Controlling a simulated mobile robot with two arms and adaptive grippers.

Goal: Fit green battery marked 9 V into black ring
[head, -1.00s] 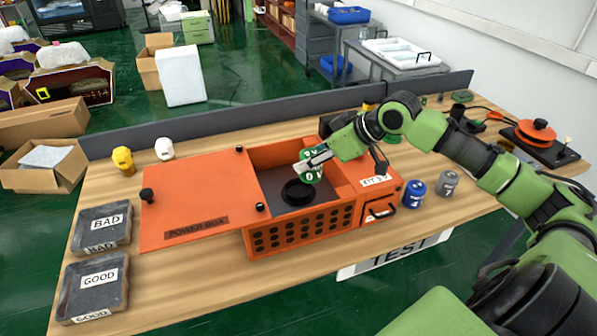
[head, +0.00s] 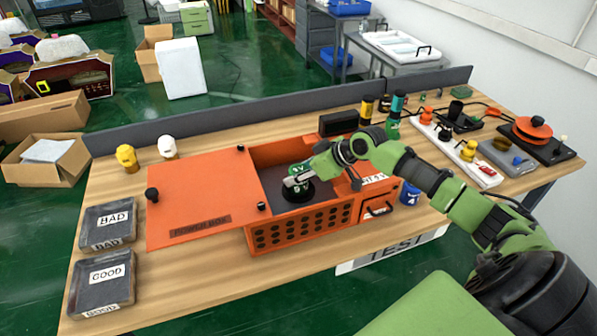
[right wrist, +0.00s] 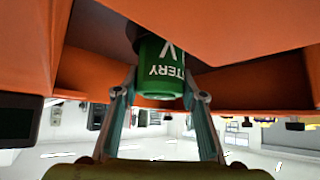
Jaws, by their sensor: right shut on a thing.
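The green battery (head: 299,169), with white lettering including a V, is upright inside the open orange power box (head: 300,222). My right gripper (head: 297,181) is shut on it, one finger on each side, as the right wrist view also shows on the battery (right wrist: 160,84). The black ring (head: 303,194) lies on the box's dark floor, directly under the battery. The battery's lower end is at the ring; how deep it sits in it cannot be told, as gripper and battery hide part of the ring. My left gripper is not in view.
The box's orange lid (head: 200,205) lies open at the left. A blue can (head: 409,193) stands right of the box, partly behind my arm. BAD (head: 108,238) and GOOD (head: 96,300) trays are at the table's left. Box walls surround the gripper closely.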

